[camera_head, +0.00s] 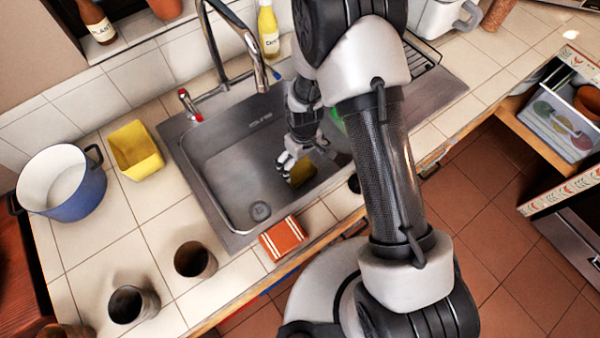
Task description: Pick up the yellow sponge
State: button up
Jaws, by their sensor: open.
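No object shows held in the gripper.
A yellow container (136,150) and a blue pot (65,182) stand on the counter left of the sink. A striped orange item (284,239) lies at the sink's front edge. Brown cups (194,260) stand front left. The faucet (225,55) rises behind the basin.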

aim_at(300, 170)
jog(key=f, duration=0.1)
jog(key=f+b, duration=0.1)
jog(key=f, duration=0.1)
jog(key=f+b, duration=0.1)
jog(key=f, duration=0.1)
jog(key=shift+a+f, duration=0.1)
jog(key=shift+a, duration=0.3)
jog(key=c, duration=0.8)
